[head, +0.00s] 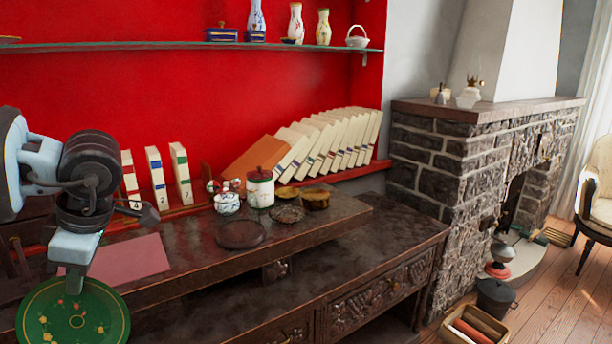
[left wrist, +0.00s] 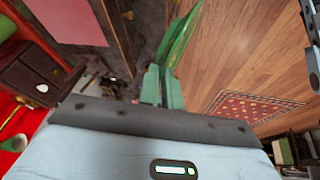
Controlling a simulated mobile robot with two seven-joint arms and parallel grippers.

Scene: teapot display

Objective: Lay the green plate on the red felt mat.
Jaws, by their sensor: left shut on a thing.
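The green plate (head: 104,316) has painted flowers near its middle and a pale edge line. It is at the bottom left of the head view, partly cut off by the frame's lower edge. My left gripper (head: 75,282) is shut on the plate's upper rim. In the left wrist view the plate (left wrist: 184,38) shows nearly edge-on between the fingers of my left gripper (left wrist: 163,82). The red felt mat (head: 128,259) lies flat and bare on the raised wooden shelf, just above and right of the plate in the picture. The mat also shows in the left wrist view (left wrist: 72,20).
A dark round dish (head: 240,235), a small patterned pot (head: 227,204), a red-lidded jar (head: 260,188) and other small pieces stand right of the mat. Books (head: 182,174) line the back. The dark cabinet top (head: 370,250) in front is clear.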

